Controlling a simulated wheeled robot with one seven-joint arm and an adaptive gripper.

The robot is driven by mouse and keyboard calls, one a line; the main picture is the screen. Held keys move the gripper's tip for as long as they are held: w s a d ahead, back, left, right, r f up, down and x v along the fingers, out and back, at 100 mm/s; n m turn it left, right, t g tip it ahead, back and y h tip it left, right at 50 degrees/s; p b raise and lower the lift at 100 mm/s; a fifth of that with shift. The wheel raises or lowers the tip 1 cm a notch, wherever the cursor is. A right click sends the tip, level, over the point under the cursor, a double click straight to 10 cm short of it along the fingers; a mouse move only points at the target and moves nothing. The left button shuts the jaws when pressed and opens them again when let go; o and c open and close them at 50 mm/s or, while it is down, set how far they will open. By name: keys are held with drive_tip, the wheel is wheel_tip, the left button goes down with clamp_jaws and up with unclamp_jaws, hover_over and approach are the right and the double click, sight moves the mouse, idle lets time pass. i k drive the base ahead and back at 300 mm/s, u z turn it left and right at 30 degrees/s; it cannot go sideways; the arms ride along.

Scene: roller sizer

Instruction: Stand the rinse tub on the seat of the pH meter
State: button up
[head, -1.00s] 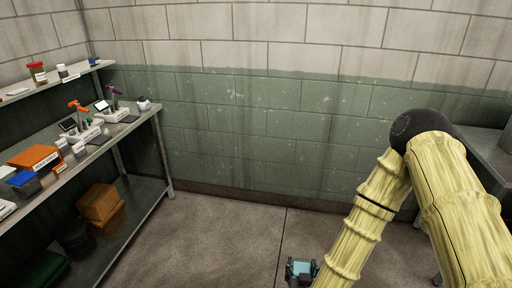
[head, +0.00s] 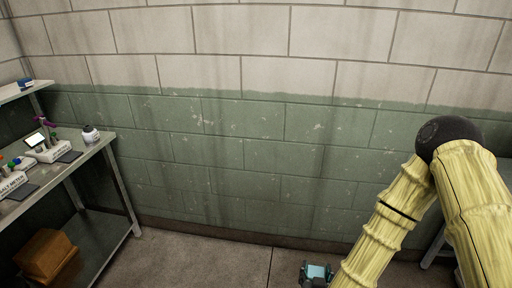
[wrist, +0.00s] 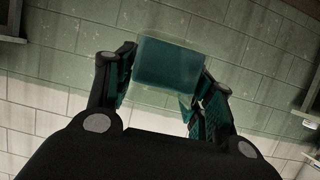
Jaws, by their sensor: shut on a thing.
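The rinse tub, a translucent teal box (wrist: 168,62), is held between the two dark fingers of my gripper (wrist: 174,74) in the wrist view. In the head view the tub (head: 319,271) shows small at the bottom edge, below my arm and well away from the bench. Two white meters with dark seats stand on the bench at the left: a nearer one (head: 12,184) cut by the picture edge, and a farther one (head: 54,153) with a lit screen beside it. Their labels are too small to read surely, so I cannot tell which is the pH meter.
The metal bench (head: 92,157) has a lower shelf holding a brown box (head: 46,254). A white bottle (head: 90,134) stands near the bench's far end. An upper shelf (head: 18,92) hangs above. A block wall closes the back; the floor between is clear.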

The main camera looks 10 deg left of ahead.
sight(71, 156)
drive_tip(key=u, duration=0.1)
drive_tip(key=i, duration=1.35)
drive_tip(key=u, duration=0.8)
drive_tip(key=i, duration=0.85)
drive_tip(key=u, duration=1.5)
drive_tip(key=i, duration=0.8)
drive_tip(key=u, duration=0.6)
